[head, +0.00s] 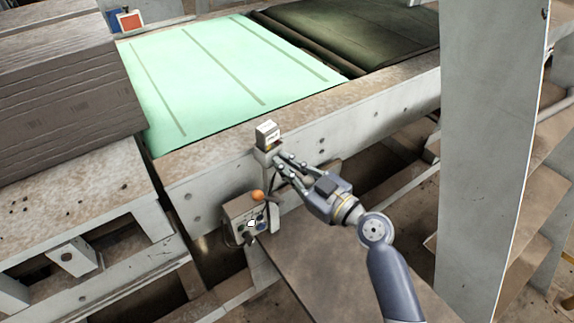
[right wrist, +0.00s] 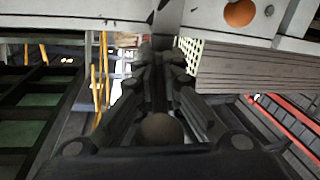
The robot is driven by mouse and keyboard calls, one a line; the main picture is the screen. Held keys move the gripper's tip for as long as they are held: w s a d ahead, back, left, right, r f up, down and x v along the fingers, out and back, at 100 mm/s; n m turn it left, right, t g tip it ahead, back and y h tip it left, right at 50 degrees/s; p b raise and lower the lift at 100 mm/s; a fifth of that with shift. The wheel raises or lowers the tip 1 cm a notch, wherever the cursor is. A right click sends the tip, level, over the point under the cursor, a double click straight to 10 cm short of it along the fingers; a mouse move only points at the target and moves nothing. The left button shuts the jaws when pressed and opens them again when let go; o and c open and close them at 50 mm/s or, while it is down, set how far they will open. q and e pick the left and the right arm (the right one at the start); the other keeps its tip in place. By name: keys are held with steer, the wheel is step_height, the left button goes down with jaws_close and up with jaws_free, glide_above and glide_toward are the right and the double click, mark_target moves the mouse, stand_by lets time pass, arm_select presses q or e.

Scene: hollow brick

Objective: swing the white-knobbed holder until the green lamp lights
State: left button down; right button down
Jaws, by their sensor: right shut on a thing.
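The holder (head: 265,159) is a pale upright bracket at the near side of the conveyor frame. It carries a small white sensor box (head: 266,131) on top, with a small reddish-yellow patch low on its face. I cannot make out a lit green lamp. My right gripper (head: 279,163) is shut at the holder just below the box, reaching in from the lower right. Its fingers hide the gripped part, so I cannot see the white knob. The right wrist view shows the fingers (right wrist: 158,60) close together, with the tips' contact unclear. My left gripper is not in view.
A control box (head: 242,218) with an orange button (head: 257,195) hangs below and left of the holder. A pale green conveyor bed (head: 205,75) lies behind. A tall grey post (head: 492,150) stands right of my arm.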

steer(key=shift+s+a+m+t+h, duration=0.15)
steer(key=shift+m+t+h, duration=0.15)
steer(key=shift+t+h, duration=0.2)
steer(key=c, duration=1.8)
jaws_free()
steer(key=shift+o, duration=0.6)
steer(key=shift+s+d+f, duration=0.2)
steer(key=shift+s+d, duration=0.15)
steer(key=shift+d, duration=0.05)
steer(key=v, duration=1.1)
steer(key=shift+r, duration=0.2)
